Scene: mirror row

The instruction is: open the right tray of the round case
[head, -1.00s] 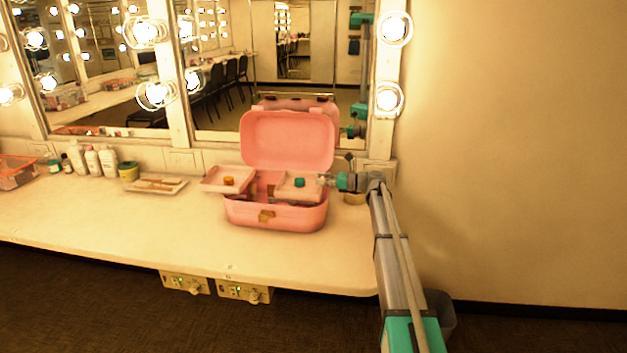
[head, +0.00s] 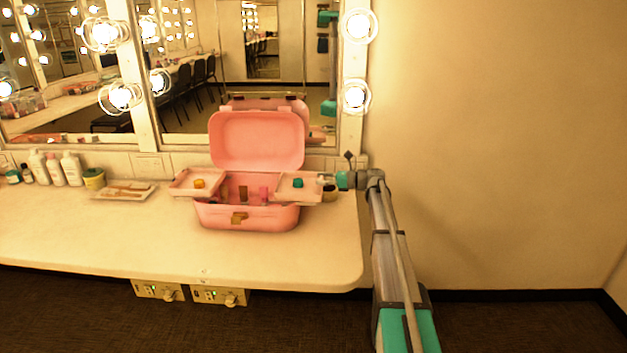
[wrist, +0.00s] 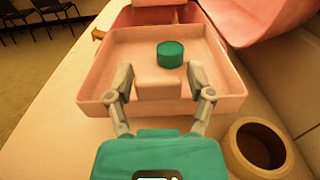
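The pink rounded case (head: 245,216) stands on the counter with its lid (head: 257,140) up. Its left tray (head: 190,190) hangs out over the left side and holds a small orange item (head: 199,183). Its right tray (head: 313,190) sticks out past the right side and holds a teal round item (head: 298,183), also seen in the wrist view (wrist: 171,53). The middle of the case shows open between the trays.
A brown-rimmed round pot (wrist: 262,148) stands close to my gripper's right in the wrist view. A flat dish (head: 124,191), a yellow jar (head: 94,179) and bottles (head: 71,168) stand left. The counter front (head: 150,240) is clear. The lit mirror stands behind.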

